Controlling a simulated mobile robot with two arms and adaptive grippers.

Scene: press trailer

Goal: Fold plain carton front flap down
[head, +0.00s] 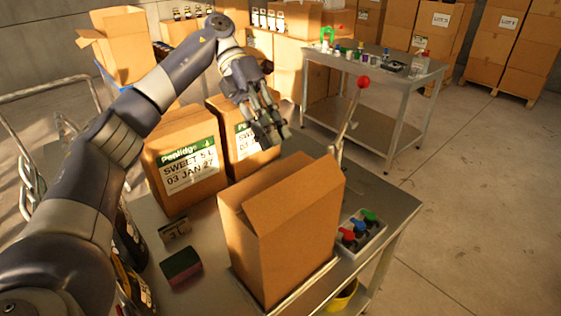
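The plain carton (270,250) is brown and unprinted. It stands upright on the steel table in the lower middle of the head view. Flaps show at its top, and the right one (326,185) stands up. From this angle I cannot tell the front flap surely from the others. My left gripper (275,138) hangs above and behind the carton, apart from it, in front of a labelled carton. Its fingers look spread, with nothing held between them. My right gripper is not in view.
Two labelled cartons (183,150) (245,148) stand behind on the left. A green-topped pad (181,268) and a small block (175,230) lie left of the plain carton. A tray of coloured-topped items (357,237) and a red-knobbed lever (350,115) are on the right.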

